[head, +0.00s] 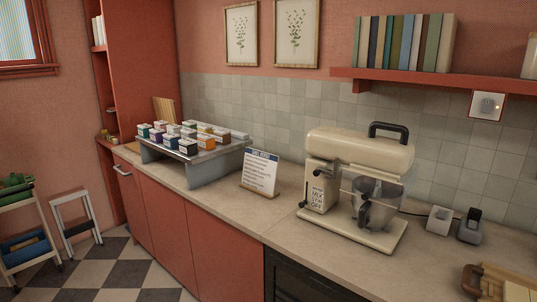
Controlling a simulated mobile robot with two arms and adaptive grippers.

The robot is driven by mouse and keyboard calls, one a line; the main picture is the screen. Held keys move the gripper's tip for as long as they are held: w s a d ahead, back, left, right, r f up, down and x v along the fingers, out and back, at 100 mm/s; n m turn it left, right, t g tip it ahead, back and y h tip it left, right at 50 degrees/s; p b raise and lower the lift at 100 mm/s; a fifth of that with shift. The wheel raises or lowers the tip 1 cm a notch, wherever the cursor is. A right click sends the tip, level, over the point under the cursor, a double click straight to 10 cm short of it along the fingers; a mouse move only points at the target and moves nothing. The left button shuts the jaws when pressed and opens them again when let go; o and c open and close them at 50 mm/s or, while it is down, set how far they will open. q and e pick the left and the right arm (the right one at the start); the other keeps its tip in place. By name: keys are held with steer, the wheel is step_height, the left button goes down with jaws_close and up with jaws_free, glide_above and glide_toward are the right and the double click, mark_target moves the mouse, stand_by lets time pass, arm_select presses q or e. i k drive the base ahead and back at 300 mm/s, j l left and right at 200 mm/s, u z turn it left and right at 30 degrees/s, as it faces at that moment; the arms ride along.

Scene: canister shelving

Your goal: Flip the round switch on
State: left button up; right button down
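A pale wall plate with a reddish border (487,106) is on the tiled wall at the right, under the red shelf. A small, roundish grey switch part shows in its middle, with a tiny orange spot beside it. Its on or off position is too small to tell. A cream stand mixer (360,155) stands on the counter below and left of it. The mixer has a dark lever and a lettered label on its side, and a clear bowl (376,198). Neither of my grippers is in view.
The beige counter (240,212) runs along the wall. A rack (195,163) of small boxes and a standing card (260,172) are left of the mixer.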

mark_target(472, 224)
steer(key=i+l+z, duration=0.1)
steer(key=i+z, duration=0.35)
steer(key=i+j+z, duration=0.1)
steer(key=i+z, duration=0.3)
steer(key=i, duration=0.25)
